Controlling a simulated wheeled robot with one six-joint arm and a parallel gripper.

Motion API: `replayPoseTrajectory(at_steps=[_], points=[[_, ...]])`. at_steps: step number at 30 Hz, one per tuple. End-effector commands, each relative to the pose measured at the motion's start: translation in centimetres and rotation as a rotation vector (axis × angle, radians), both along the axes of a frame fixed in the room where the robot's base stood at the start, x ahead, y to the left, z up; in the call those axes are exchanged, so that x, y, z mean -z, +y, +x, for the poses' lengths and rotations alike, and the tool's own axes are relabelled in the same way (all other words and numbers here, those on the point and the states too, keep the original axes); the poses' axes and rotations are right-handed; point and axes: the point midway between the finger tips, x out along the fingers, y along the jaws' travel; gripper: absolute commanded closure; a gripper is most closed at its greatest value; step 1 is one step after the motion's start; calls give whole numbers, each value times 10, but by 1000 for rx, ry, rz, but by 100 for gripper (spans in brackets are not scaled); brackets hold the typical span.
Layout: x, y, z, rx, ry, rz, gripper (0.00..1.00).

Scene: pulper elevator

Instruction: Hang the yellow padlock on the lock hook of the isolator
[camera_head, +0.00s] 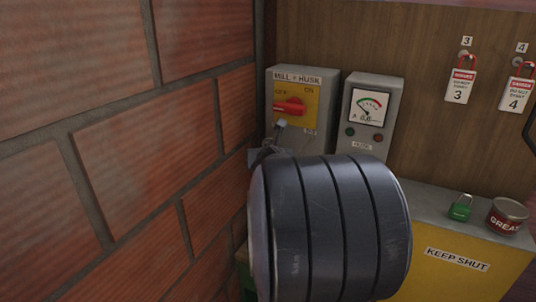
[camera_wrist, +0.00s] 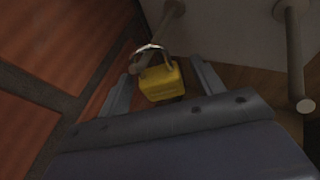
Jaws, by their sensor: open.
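The isolator (camera_head: 297,103) is a grey box marked MILL + HUSK, with a yellow plate and a red handle pointing left towards OFF. In the wrist view the yellow padlock (camera_wrist: 161,82) sits between the two fingers of my gripper (camera_wrist: 163,69), which stand apart with a visible gap on either side of it. Its silver shackle (camera_wrist: 150,48) appears to loop around the end of a grey-brown rod (camera_wrist: 171,18), seemingly the lock hook. Whether the padlock's full weight hangs there I cannot tell. In the head view my black wrist hides the padlock and most of the gripper.
A second rod (camera_wrist: 295,55) projects at the right in the wrist view. A brick wall (camera_head: 120,150) stands close on the left. A meter box (camera_head: 369,112) adjoins the isolator. A green padlock (camera_head: 460,208) and a grease tin (camera_head: 507,216) stand on the yellow cabinet (camera_head: 455,262).

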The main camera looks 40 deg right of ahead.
Motion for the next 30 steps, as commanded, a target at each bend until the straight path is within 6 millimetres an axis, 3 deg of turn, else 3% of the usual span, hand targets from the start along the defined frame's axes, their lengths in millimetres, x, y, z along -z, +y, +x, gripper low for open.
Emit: replayPoseTrajectory(at_steps=[11, 24, 30], points=[[-7, 7, -9, 0, -1, -1, 37], [-37, 48, -63, 0, -1, -2, 37], [-41, 59, -76, 0, 0, 0, 37]])
